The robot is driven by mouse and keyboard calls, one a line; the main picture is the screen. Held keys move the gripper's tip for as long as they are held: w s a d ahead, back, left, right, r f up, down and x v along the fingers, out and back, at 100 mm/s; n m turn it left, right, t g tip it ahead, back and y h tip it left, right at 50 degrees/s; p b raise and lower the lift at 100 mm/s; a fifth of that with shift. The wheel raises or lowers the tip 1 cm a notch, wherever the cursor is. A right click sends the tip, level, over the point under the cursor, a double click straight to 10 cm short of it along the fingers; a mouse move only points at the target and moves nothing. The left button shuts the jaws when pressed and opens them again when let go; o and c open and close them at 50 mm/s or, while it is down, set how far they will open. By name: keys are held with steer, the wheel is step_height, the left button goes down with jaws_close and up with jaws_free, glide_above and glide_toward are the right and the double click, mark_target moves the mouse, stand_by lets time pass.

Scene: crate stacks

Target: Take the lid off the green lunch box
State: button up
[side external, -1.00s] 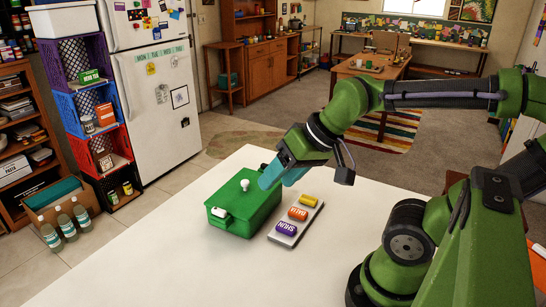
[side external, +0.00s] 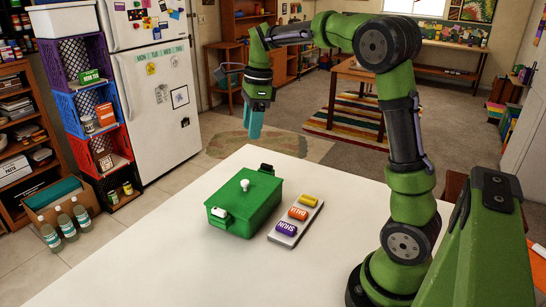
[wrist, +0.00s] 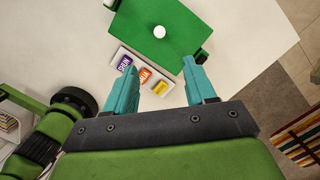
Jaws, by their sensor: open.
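The green lunch box (side external: 241,211) sits on the white table with its green lid (side external: 247,192) on top. A white round knob (side external: 245,184) stands on the lid; it also shows in the wrist view (wrist: 159,38). A white latch (side external: 219,213) is on the box's near left side and a black latch (side external: 266,169) on its far side. My gripper (side external: 255,132) is raised above and beyond the box, pointing down. Its teal fingers are apart and empty in the wrist view (wrist: 156,88).
A tray (side external: 296,223) with yellow, orange and purple labelled blocks lies right beside the box. The white table (side external: 150,265) is clear at the front left. Stacked crates (side external: 89,110) and a fridge (side external: 158,100) stand behind on the left.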

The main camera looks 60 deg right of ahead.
mark_target(245, 181)
steer(key=f, duration=0.5)
steer(key=w+a+f, duration=0.1)
steer(key=f, duration=0.4)
steer(key=a+f, duration=0.1)
steer(key=f, duration=0.4)
steer(key=shift+w+f, duration=0.3)
steer(key=shift+f, duration=0.1)
steer(key=shift+d, duration=0.1)
steer(key=shift+c, duration=0.4)
steer(key=shift+r, duration=0.1)
jaws_close()
